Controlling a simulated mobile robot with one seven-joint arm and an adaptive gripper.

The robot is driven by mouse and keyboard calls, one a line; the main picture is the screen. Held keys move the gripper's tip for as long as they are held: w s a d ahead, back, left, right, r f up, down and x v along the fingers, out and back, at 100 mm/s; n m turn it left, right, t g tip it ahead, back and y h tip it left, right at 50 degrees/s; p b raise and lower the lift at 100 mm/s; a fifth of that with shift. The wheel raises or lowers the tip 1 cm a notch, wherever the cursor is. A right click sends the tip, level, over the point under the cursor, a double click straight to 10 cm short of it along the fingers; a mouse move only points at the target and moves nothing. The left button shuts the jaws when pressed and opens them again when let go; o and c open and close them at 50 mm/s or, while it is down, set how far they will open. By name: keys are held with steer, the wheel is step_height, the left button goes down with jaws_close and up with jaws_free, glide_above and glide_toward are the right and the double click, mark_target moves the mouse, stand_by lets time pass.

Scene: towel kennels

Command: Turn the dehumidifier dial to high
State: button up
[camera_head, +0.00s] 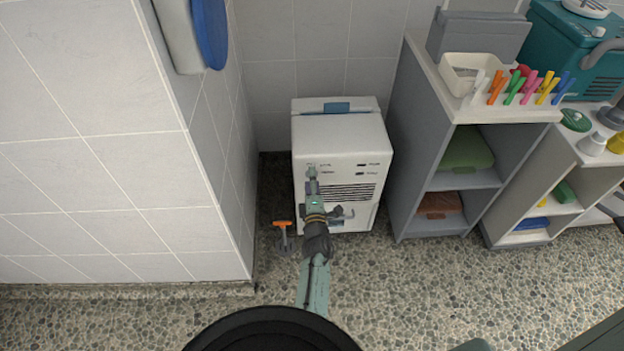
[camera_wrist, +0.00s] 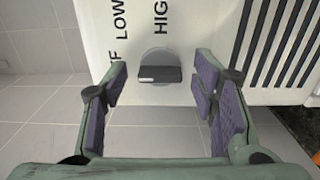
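The white dehumidifier (camera_head: 345,137) stands on the floor against the back wall. Its dial (camera_wrist: 160,68) is a round grey disc with a dark grip bar, below the printed words LOW and HIGH, the latter partly cut off, in the wrist view. A small pale mark shows at the bar's left end. My gripper (camera_wrist: 160,95) is open, its purple-padded fingers on either side of the dial with gaps between. In the head view my gripper (camera_head: 312,183) is in front of the panel's left side and largely hides the dial.
A grey shelf (camera_head: 398,150) with folded towels stands right of the dehumidifier. A tiled wall corner (camera_head: 215,170) juts out at left. An orange-handled tool (camera_head: 283,232) is on the floor beside the dehumidifier. Pebbled floor (camera_head: 420,290) lies open in front.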

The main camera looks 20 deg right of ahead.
steer(key=c, duration=1.1)
steer(key=shift+m, duration=0.4)
steer(key=shift+w+r+m+p, duration=0.1)
steer(key=shift+m+p, duration=1.1)
steer(key=shift+m, duration=3.05)
steer(key=shift+r+m+p, duration=0.1)
steer(key=shift+m+p, duration=1.05)
steer(key=shift+m, duration=3.1)
steer(key=shift+f, duration=0.1)
